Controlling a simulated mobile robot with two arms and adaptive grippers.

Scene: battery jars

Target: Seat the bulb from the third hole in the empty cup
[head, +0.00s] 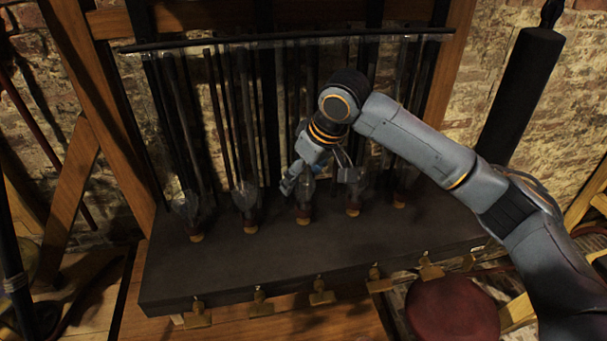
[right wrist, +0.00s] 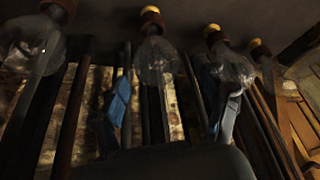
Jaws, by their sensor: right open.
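Several clear glass bulbs with dark red and yellow ends stand in a row on a dark bench (head: 230,275). The third bulb (head: 303,208), the middle one in the head view, is under my right gripper (head: 318,181). This gripper is open, its fingers pointing down to either side of the bulb's upper part. In the right wrist view a glass bulb (right wrist: 155,62) shows between the two blue-grey fingers (right wrist: 172,106); I cannot tell whether they touch it. I cannot make out an empty cup. My left gripper is not in view.
Tall dark rods and a black crossbar (head: 290,38) stand behind the bulbs in a wooden frame. Neighbouring bulbs (head: 246,198) and (head: 353,200) stand close on both sides. Brass clips (head: 320,293) line the bench's front edge. A red round seat (head: 452,312) is at lower right.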

